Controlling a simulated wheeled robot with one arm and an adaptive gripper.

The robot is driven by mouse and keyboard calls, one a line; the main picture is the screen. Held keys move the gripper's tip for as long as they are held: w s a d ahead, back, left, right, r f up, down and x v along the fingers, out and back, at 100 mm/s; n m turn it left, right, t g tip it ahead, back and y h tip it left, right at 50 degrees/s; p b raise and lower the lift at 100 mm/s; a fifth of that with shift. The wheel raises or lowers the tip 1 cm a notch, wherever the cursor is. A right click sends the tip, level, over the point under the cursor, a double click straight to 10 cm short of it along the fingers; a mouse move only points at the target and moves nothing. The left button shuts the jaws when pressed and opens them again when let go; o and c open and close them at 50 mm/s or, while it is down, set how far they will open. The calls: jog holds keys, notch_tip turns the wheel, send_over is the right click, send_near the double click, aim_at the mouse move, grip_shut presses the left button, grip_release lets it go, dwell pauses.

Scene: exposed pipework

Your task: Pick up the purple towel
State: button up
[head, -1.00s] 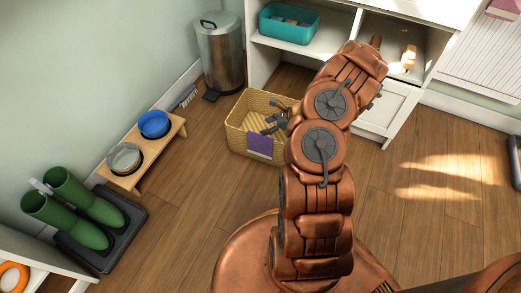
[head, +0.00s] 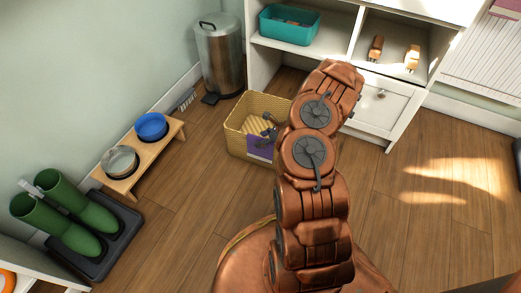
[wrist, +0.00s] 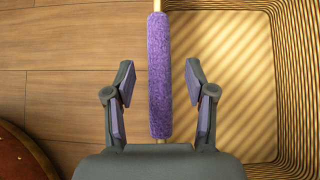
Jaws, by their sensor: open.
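The purple towel (wrist: 160,75) hangs over the rim of a woven yellow basket (head: 240,118). In the head view the towel (head: 261,147) shows on the basket's front side. My gripper (wrist: 158,80) is open in the wrist view, with one finger on each side of the towel and a gap to it on both sides. In the head view my gripper (head: 269,130) is small and dark at the basket's rim, partly hidden by my arm. The basket's inside looks empty where it shows.
A metal bin (head: 220,60) and a white shelf unit (head: 385,100) stand behind the basket. A wooden stand with two bowls (head: 140,160) and green boots (head: 65,215) on a dark tray are at the left. The wooden floor at the right is clear.

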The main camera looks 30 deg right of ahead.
jog(key=shift+c, duration=0.4)
grip_shut()
